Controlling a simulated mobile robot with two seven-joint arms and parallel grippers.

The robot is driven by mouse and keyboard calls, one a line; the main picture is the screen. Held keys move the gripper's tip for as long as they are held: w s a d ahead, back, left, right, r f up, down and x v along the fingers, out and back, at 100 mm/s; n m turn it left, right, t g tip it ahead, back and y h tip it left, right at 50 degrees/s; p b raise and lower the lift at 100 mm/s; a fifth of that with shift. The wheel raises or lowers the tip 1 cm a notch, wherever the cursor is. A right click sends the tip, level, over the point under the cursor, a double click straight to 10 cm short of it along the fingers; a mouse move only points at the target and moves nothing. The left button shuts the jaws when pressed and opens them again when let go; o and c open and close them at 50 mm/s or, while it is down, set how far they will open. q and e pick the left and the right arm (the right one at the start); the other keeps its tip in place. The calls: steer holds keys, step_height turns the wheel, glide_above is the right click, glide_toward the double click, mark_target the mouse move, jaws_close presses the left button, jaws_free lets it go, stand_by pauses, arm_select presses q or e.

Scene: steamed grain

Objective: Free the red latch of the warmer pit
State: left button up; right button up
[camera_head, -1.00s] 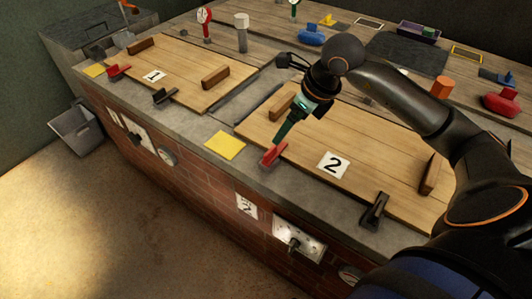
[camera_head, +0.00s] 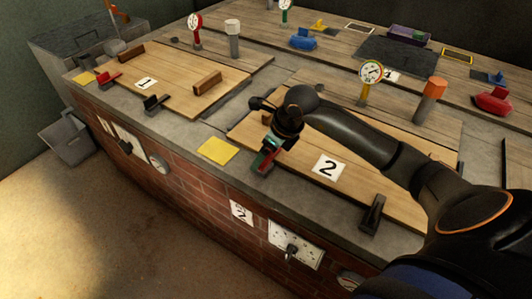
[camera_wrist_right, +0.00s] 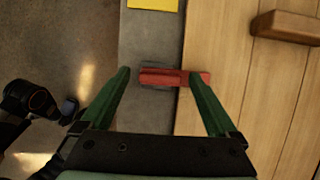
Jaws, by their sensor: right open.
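The red latch (camera_head: 262,166) sits at the front left edge of the wooden lid marked 2 (camera_head: 348,182). In the right wrist view the red latch (camera_wrist_right: 160,78) lies across the seam between the grey stone rim and the lid. My right gripper (camera_head: 268,158) is right at this latch and hides part of it in the head view. In the right wrist view the right gripper (camera_wrist_right: 160,74) is open, with a green finger toward each end of the latch. Whether the fingers touch it I cannot tell.
A black latch (camera_head: 372,214) is at lid 2's front right. Lid 1 (camera_head: 180,85) has its own red latch (camera_head: 108,79) and black latch (camera_head: 156,103). A yellow note (camera_head: 217,150) lies on the stone rim. A gauge (camera_head: 371,73) and an orange-topped post (camera_head: 430,98) stand behind lid 2.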

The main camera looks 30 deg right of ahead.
jaws_close()
stand_by(0.7)
